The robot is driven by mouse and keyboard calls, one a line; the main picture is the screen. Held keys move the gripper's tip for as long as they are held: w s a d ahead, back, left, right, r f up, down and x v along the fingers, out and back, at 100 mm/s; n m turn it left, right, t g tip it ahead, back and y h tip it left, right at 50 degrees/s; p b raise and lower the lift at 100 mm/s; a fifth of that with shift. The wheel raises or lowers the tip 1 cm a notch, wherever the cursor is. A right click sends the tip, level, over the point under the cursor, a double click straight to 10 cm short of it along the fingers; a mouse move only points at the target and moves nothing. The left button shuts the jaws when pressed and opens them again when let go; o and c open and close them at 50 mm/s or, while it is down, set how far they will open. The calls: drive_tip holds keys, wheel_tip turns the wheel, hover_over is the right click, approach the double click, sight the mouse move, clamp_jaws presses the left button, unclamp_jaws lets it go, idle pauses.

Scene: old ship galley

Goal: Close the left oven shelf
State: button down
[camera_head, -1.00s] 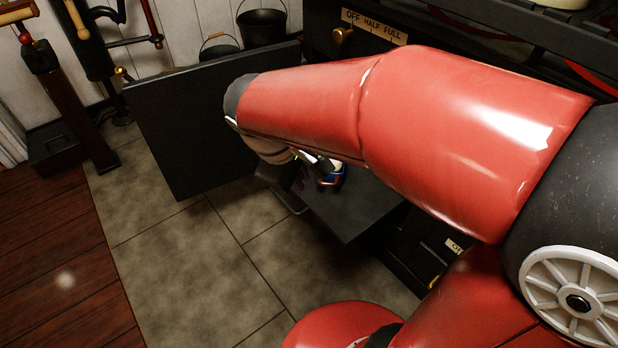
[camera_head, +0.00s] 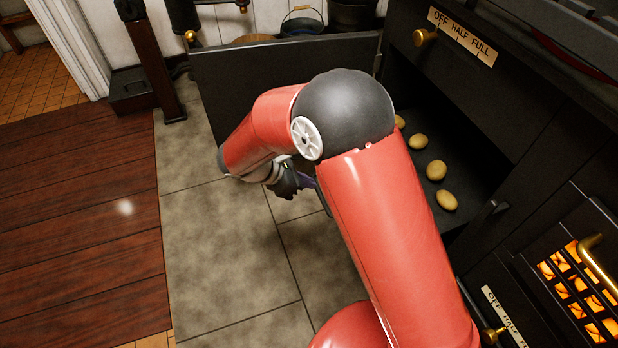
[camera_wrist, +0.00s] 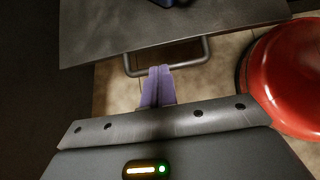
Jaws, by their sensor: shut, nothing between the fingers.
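In the head view my gripper (camera_head: 300,176) is low, in front of the oven opening. The oven door (camera_head: 270,85) stands wide open. Several round pale-brown food pieces (camera_head: 437,170) show in the oven opening.
A glowing fire grate (camera_head: 585,285) is at the lower right. A brass knob (camera_head: 425,37) sits beside an OFF HALF FULL plate (camera_head: 462,37). Buckets (camera_head: 302,22) stand behind the door. The tiled floor (camera_head: 220,250) in front is clear.

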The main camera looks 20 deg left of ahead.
sight(427, 158)
drive_tip(key=x, duration=0.6)
drive_tip(key=shift+w+d+f, duration=0.15)
drive_tip(key=shift+d+f, duration=0.1)
drive_tip(key=shift+d, duration=0.05)
drive_tip(key=w+d, duration=0.6)
drive_tip(key=d, duration=0.2)
drive_tip(key=w+d+b, duration=0.1)
drive_tip(key=w+d, duration=0.5)
drive_tip(key=d, duration=0.2)
drive_tip(key=w+d, duration=0.6)
drive_tip(key=d, duration=0.3)
drive_tip(key=shift+w, duration=0.1)
drive_tip(key=shift+r, duration=0.15)
